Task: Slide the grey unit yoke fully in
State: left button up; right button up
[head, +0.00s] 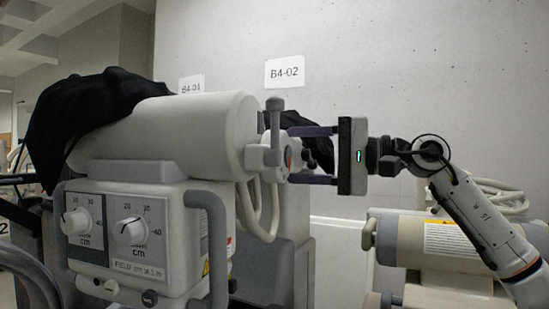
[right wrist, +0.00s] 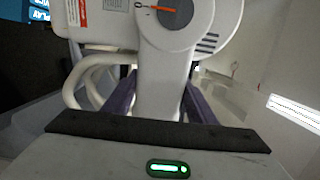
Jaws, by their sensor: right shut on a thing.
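The grey unit (head: 160,140) stands at left centre in the head view, with a large cylindrical head and a dial panel. Its yoke (head: 272,157) sticks out at the right end of the cylinder, with an upright grey handle. In the right wrist view the yoke (right wrist: 160,85) is a pale post below a round hub with a red pointer. My right gripper (head: 291,155) comes from the right, its purple fingers above and below the yoke's end, shut on it. The fingers partly hide the yoke, and I cannot tell how deep it sits. My left gripper is not in view.
A black cover (head: 75,125) drapes over the unit's left end. Pale hoses (head: 262,215) hang below the yoke. A beige unit (head: 415,245) stands at lower right under my right arm. A concrete wall with a B4-02 sign (head: 284,73) is behind.

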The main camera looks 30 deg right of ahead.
jog(key=o, duration=1.3)
jog(key=shift+s+a, duration=0.2)
jog(key=shift+o, duration=1.1)
jog(key=shift+s, duration=0.1)
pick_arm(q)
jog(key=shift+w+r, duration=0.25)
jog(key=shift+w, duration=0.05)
pick_arm(e)
jog(key=shift+s+d+f, duration=0.1)
jog(key=shift+d, duration=0.05)
pick_arm(q)
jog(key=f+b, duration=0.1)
jog(key=b, duration=0.1)
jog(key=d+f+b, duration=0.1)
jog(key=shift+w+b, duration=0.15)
jog(key=shift+b, duration=0.2)
pick_arm(e)
jog(key=v, duration=0.9)
jog(key=shift+s+d, duration=0.25)
jog(key=shift+s, duration=0.05)
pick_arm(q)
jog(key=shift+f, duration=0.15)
